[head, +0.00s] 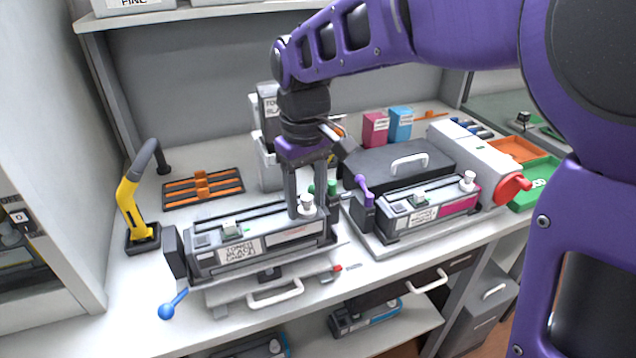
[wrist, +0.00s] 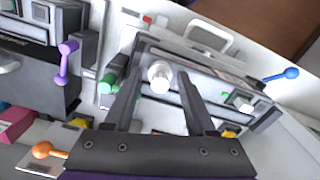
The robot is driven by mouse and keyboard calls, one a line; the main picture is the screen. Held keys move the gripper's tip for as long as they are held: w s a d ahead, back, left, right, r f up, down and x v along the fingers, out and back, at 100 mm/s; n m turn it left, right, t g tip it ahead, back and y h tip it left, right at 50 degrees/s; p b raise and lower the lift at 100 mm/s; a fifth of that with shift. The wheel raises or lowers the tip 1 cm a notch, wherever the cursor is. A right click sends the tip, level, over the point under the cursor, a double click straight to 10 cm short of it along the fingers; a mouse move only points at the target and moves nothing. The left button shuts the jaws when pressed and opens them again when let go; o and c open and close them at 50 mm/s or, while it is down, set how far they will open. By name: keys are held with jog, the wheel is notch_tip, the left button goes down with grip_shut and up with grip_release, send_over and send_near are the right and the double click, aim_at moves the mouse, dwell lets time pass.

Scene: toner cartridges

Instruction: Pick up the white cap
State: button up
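A white cap (head: 306,202) stands on the right end of the black toner cartridge (head: 270,250), which sits in a grey cradle at the front of the bench. My gripper (head: 306,210) points down over that end, its two fingers on either side of the cap. In the wrist view the cap (wrist: 160,77) lies between the spread fingertips (wrist: 160,71), with a gap showing on each side. The gripper is open and holds nothing. A second white cap (head: 467,181) is on the magenta cartridge (head: 432,208) to the right.
A blue-knobbed lever (head: 168,310) is at the cradle's front left, and green knobs (head: 326,188) are close right of my gripper. A purple-handled lever (head: 363,186) stands beside the magenta cartridge. A yellow handled tool (head: 130,208) is at left. Bare bench lies left of the cradle.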

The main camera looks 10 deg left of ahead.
grip_shut()
